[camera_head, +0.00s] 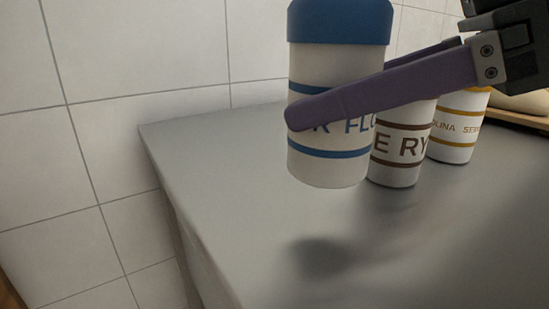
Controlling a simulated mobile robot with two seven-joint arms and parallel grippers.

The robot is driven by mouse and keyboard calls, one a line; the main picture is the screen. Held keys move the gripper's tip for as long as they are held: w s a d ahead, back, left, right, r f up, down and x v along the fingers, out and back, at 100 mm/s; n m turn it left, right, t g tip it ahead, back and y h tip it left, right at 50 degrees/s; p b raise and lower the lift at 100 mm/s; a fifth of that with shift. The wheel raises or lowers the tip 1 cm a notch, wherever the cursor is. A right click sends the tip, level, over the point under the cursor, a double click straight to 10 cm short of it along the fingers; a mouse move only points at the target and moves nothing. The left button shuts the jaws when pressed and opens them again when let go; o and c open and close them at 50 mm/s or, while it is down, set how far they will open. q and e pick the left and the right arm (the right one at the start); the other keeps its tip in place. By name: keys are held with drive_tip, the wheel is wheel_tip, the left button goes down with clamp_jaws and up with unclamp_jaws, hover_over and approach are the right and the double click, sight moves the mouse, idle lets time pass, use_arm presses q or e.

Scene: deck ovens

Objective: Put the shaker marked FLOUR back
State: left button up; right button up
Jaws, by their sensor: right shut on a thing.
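The flour shaker (318,166) is white with a blue lid and blue bands. Part of its blue lettering shows, and a purple finger covers some of it. My right gripper (335,98) comes in from the upper right and is shut on this shaker. One finger crosses its front and the other passes behind it. The shaker is upright and appears held above the grey worktop (235,200), with a dark shadow below. My left gripper is not in view.
A white shaker with brown bands and "RY" lettering (395,170) stands just behind and right. A yellow-banded shaker marked "SE..." (450,152) stands farther right. A wooden board (515,118) is at the right edge. The worktop's left end meets a tiled wall; its front is clear.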

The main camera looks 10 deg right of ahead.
sight(338, 153)
wheel_tip(338, 153, down, 4)
drive_tip(key=shift+b, duration=0.85)
drive_tip(key=shift+f, duration=0.1)
drive_tip(key=shift+f, duration=0.2)
drive_tip(key=o, duration=1.5)
